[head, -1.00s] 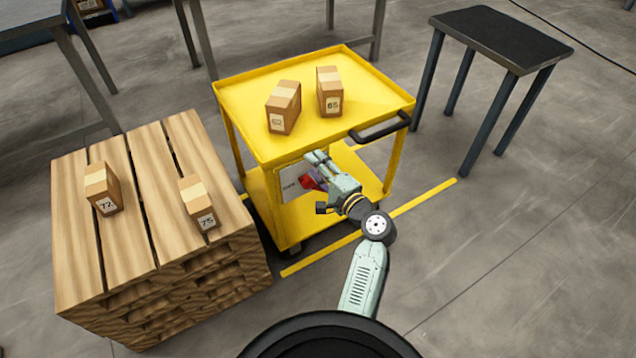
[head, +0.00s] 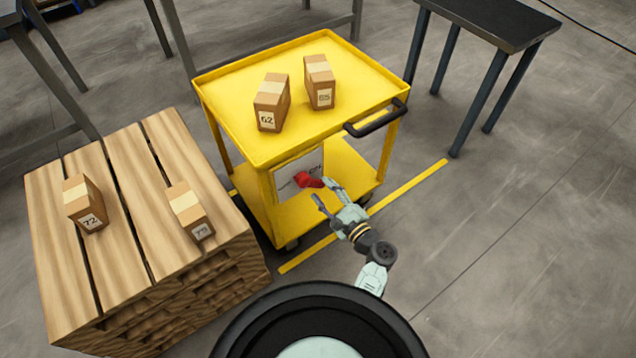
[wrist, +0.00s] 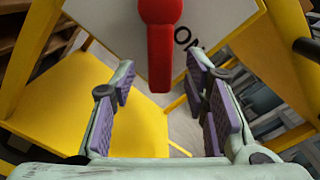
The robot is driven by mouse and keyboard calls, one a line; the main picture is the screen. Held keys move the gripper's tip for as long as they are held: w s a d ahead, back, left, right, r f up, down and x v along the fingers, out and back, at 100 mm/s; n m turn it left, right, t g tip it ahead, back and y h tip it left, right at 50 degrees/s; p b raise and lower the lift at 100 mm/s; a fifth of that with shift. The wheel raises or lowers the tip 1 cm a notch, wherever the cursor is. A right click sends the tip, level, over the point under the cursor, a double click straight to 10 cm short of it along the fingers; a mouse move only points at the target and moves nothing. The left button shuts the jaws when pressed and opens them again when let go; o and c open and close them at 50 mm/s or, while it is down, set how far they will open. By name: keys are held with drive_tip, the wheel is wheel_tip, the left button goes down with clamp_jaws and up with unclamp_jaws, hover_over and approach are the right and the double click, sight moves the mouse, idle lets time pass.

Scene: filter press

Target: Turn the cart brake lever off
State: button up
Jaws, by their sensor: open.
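The yellow cart (head: 262,150) stands in the middle of the head view. A white panel (head: 285,180) with partly hidden lettering is on its near side. The red brake lever (head: 308,180) is mounted on that panel. In the wrist view the red lever (wrist: 160,55) hangs down from its round hub, and "ON" is printed to its right. My gripper (head: 328,195) is open in front of the panel. In the wrist view its purple-padded fingers (wrist: 165,100) are spread to either side of the lever's lower end, with gaps on both sides. I see no contact.
Two boxes, 62 (head: 271,103) and 65 (head: 319,82), stand on the cart top, beside its black handle (head: 378,118). A wooden pallet stack (head: 130,215) with two more boxes is close on the left. A dark table (head: 480,22) stands at the back right. Floor at right is clear.

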sight(319, 186)
drive_tip(key=shift+x, duration=1.65)
clamp_jaws()
